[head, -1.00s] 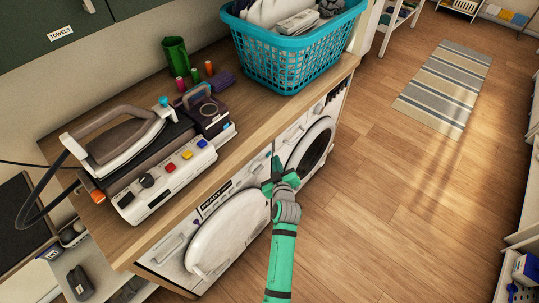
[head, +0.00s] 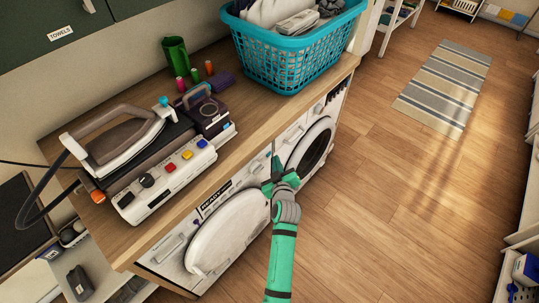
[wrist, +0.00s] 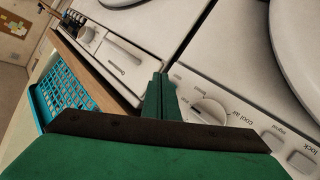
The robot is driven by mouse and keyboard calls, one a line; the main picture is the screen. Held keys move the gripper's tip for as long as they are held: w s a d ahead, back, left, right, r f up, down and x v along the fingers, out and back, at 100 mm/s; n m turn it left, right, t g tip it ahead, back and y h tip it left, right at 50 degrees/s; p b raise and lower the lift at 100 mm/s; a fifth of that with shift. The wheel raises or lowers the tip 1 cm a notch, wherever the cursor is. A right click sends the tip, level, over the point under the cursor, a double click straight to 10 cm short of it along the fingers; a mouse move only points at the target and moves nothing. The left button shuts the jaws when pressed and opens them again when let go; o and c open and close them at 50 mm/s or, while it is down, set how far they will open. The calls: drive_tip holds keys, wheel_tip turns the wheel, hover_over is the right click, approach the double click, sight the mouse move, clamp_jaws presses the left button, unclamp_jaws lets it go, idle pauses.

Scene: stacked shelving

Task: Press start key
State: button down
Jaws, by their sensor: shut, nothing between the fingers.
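My gripper (head: 273,180) is in front of the two white machines under the wooden counter, near the gap between them. In the wrist view my gripper (wrist: 160,95) has its green fingers together and empty, beside a control panel. That panel has a round knob (wrist: 210,110) by the words "cool air", a key by "signal" (wrist: 273,140) and a key by "lock" (wrist: 302,161). I cannot read a start label in either view; part of the panel is hidden behind my gripper. In the head view the left machine has a "READY" display (head: 214,199).
The left machine's pale round door (head: 225,240) and the right machine's dark round door (head: 313,147) flank my gripper. On the counter are an iron (head: 115,140), a box with coloured buttons (head: 165,173) and a teal basket (head: 290,60).

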drive_tip(key=shift+w+a, duration=0.1)
drive_tip(key=shift+a, duration=0.05)
drive_tip(key=shift+w+a, duration=0.2)
drive_tip(key=shift+a, duration=0.05)
